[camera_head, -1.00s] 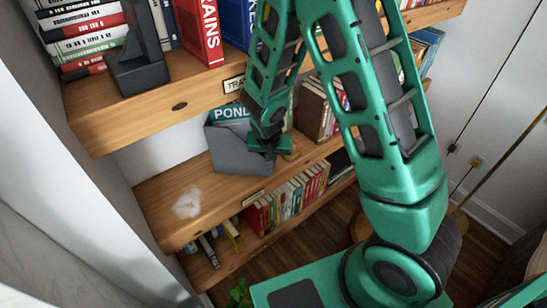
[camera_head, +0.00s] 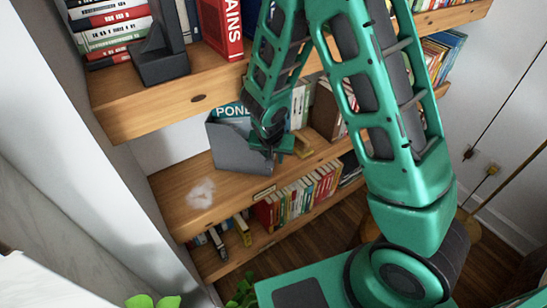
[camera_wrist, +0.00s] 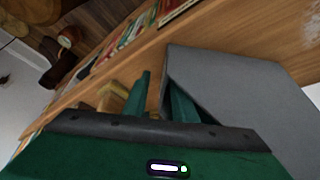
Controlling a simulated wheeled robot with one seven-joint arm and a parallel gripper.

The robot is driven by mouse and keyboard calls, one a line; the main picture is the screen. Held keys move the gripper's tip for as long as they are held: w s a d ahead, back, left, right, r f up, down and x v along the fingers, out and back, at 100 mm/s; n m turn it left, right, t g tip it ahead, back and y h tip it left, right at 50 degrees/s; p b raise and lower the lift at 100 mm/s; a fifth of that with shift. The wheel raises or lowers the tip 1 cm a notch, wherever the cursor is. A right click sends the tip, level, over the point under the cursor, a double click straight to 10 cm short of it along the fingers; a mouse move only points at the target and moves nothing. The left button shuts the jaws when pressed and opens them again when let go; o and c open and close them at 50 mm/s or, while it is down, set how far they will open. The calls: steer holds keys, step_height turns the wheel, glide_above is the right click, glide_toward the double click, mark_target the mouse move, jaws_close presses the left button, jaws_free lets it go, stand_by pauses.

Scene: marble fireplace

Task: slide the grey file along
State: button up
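The grey file (camera_head: 236,150) stands on the middle shelf, open side up, with a teal book (camera_head: 230,111) lettered "PON..." showing at its top. My gripper (camera_head: 279,150) is at the file's right end. In the wrist view the file (camera_wrist: 240,85) fills the right side. There my gripper (camera_wrist: 160,98) has its two fingers apart; the left one is outside the file, the right one within its opening, with a thin grey edge between them. A gap shows beside the left finger. Whether either finger touches the file is unclear.
The middle shelf (camera_head: 178,217) is bare left of the file except for a whitish patch (camera_head: 201,193). A small golden object (camera_head: 303,146) and books stand to the right. The upper shelf (camera_head: 150,109) overhangs, with a dark bookend (camera_head: 163,62) and books. More books line the lower shelf.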

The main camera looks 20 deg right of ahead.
steer(key=v, duration=1)
steer(key=shift+r, duration=0.4)
steer(key=s+d+r+g, duration=0.1)
steer(key=s+d+r, duration=0.35)
steer(key=d, duration=0.35)
steer(key=s+d+r+g, duration=0.1)
steer(key=s+d+r, duration=0.2)
steer(key=s+d, duration=0.35)
steer(key=s+d+r+g+y, duration=0.1)
steer(key=s+d+r, duration=0.2)
steer(key=s, duration=0.5)
steer(key=s+d+r+g+y, duration=0.1)
steer(key=s+d+r, duration=0.2)
steer(key=s, duration=0.6)
steer(key=shift+d+m, duration=0.4)
steer(key=shift+d, duration=0.4)
steer(key=shift+r, duration=0.15)
